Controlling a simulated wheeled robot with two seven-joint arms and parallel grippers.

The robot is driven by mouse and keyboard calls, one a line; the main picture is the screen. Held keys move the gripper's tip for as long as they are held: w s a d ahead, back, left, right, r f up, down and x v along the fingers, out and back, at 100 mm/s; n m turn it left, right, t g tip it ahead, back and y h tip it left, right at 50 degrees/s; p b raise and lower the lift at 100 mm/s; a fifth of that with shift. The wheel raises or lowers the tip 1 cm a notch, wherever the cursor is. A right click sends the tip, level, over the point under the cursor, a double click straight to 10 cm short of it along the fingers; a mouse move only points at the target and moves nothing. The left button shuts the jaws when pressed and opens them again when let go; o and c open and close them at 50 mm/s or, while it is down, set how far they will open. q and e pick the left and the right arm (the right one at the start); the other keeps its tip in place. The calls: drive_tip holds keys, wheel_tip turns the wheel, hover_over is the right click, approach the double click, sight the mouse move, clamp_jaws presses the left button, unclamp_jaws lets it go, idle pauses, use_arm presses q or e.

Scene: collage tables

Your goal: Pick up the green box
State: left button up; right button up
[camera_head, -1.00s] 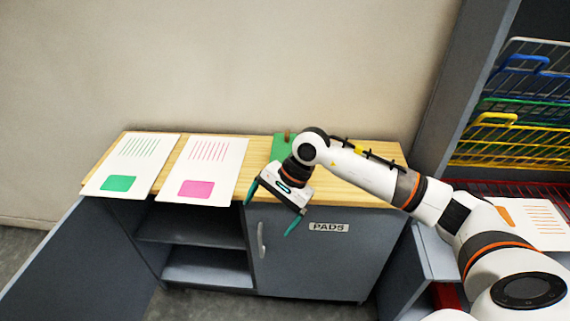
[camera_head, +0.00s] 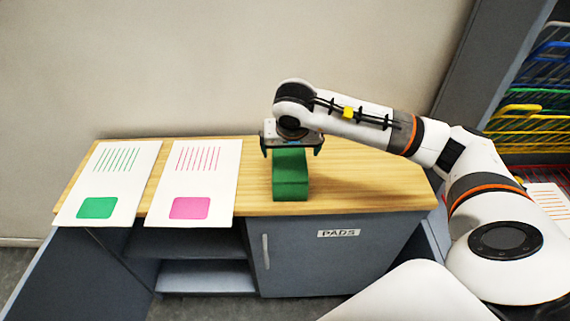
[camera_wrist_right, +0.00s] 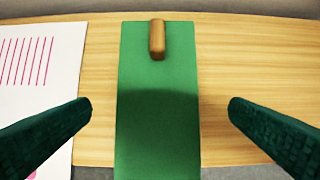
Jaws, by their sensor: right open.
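The green box (camera_head: 290,177) stands on the wooden cabinet top, right of the sheet with the pink patch. In the right wrist view the green box (camera_wrist_right: 158,120) fills the middle, with a small wooden knob (camera_wrist_right: 157,40) near its far end. My right gripper (camera_head: 291,150) is above the box and points down. Its two dark green fingers (camera_wrist_right: 160,106) are open, one on each side of the box, with gaps between. In the head view the gripper hides the box's far part. My left gripper is not in view.
Sheets with a green patch (camera_head: 110,182) and a pink patch (camera_head: 196,182) lie left on the wooden top (camera_head: 370,187). The cabinet has a door marked PADS (camera_head: 338,233) and open shelves. Coloured wire baskets (camera_head: 535,120) stand at the right.

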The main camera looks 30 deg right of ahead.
sight(291, 158)
drive_tip(key=shift+x, duration=1.25)
drive_tip(key=shift+d+f, duration=0.1)
drive_tip(key=shift+f, duration=0.3)
drive_tip(key=p+x, duration=0.1)
drive_tip(key=x, duration=0.4)
drive_tip(key=shift+w, duration=0.1)
drive_tip(key=shift+w+f, duration=0.15)
drive_tip(key=shift+f, duration=0.05)
drive_tip(key=shift+c, duration=0.8)
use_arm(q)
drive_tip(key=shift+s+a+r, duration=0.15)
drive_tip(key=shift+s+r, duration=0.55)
use_arm(e)
drive_tip(key=c, duration=0.9)
